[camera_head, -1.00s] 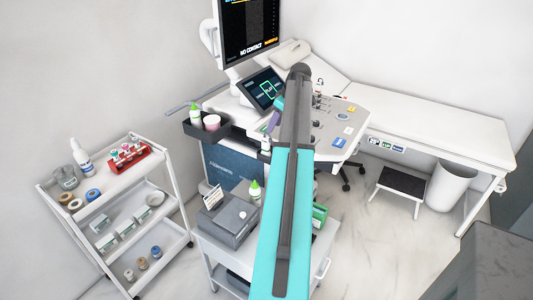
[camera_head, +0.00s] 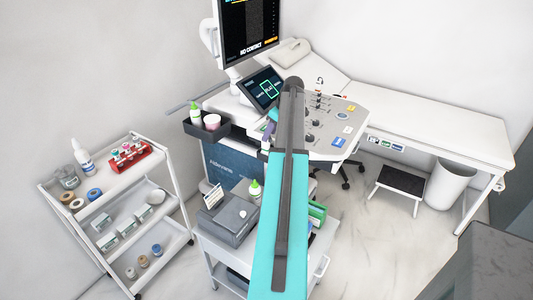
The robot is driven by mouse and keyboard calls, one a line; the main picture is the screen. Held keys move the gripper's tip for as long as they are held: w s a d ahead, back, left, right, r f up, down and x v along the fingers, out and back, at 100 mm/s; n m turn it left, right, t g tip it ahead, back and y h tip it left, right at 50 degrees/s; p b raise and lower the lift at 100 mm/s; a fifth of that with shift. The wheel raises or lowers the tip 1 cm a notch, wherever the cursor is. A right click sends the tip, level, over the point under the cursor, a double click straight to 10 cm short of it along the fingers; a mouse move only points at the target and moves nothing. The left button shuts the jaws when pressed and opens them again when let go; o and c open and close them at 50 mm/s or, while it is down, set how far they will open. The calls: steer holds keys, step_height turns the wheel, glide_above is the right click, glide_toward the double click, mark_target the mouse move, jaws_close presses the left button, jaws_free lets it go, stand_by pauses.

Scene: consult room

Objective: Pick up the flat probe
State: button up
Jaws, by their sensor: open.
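The ultrasound machine (camera_head: 236,170) stands in the middle, with a monitor, a small touch screen and a grey control panel. A small purple item (camera_head: 272,129) and a white item (camera_head: 266,144) show at its side, just left of my arm. I cannot tell whether either is the flat probe. My teal and dark grey arm reaches up the middle and covers part of the machine. My gripper is not visible; the arm's far end hides what is behind it.
A white shelf trolley (camera_head: 104,198) with bottles, tape rolls and a red tube rack (camera_head: 131,158) stands left. A drawer cart with a grey box (camera_head: 228,221) is in front. An exam bed (camera_head: 440,118), step stool (camera_head: 400,188) and bin (camera_head: 450,185) are right.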

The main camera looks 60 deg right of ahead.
mark_target(266, 146)
steer(key=shift+w+a+f+p, duration=0.2)
steer(key=shift+w+f+p, duration=0.2)
steer(key=shift+f, duration=0.15)
steer(key=shift+p+x, duration=0.55)
steer(key=shift+x, duration=1.2)
steer(key=shift+c, duration=0.3)
steer(key=c, duration=1)
